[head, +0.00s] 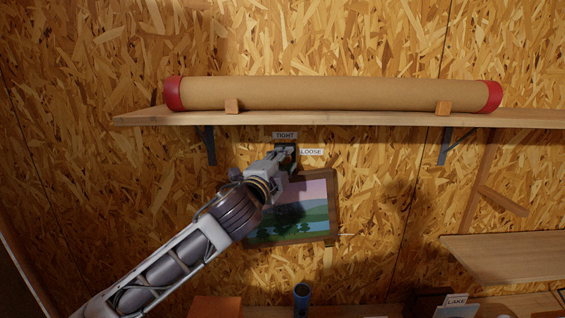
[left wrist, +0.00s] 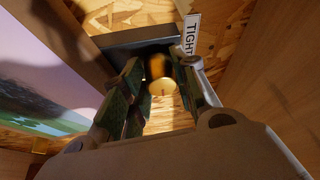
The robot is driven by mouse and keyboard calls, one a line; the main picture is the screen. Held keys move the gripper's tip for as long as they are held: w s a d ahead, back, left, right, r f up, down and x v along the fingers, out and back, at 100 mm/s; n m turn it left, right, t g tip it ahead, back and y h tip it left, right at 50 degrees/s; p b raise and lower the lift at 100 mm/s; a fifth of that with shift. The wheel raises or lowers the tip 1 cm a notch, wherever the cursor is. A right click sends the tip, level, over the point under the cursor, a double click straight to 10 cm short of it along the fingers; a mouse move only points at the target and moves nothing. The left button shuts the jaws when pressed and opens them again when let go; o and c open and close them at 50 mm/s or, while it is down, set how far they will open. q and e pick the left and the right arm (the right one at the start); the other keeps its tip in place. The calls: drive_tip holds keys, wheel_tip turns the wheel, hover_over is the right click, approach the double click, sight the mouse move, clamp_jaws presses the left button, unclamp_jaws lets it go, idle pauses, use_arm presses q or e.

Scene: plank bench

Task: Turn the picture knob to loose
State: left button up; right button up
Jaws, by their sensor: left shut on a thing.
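My left gripper (head: 288,156) reaches up to the wall below the shelf. It is shut on the picture knob, which the fingers mostly hide in the head view. In the left wrist view a round, yellowish knob (left wrist: 160,72) shows between the fingers, in front of a dark plate (left wrist: 142,38). A TIGHT label (head: 285,135) is above the knob and a LOOSE label (head: 312,152) is to its right. The framed landscape picture (head: 312,215) hangs below, tilted, partly behind my left arm. The knob's pointing direction cannot be made out. My right gripper is out of view.
A wooden shelf (head: 350,119) just above holds a long brown tube with red ends (head: 340,94) between small blocks. Dark brackets (head: 211,146) support it. A lower shelf (head: 510,258) is at the right. A blue cylinder (head: 301,297) stands below the picture.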

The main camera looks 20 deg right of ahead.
use_arm(q)
drive_tip(key=o, duration=1)
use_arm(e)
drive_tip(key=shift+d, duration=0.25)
use_arm(q)
drive_tip(key=shift+s+a, duration=0.1)
drive_tip(key=shift+s, duration=0.1)
drive_tip(key=v, duration=1.1)
drive_tip(key=shift+s+a, duration=0.15)
drive_tip(key=shift+a, duration=0.05)
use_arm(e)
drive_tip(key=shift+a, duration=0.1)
use_arm(q)
drive_tip(key=shift+f, duration=0.15)
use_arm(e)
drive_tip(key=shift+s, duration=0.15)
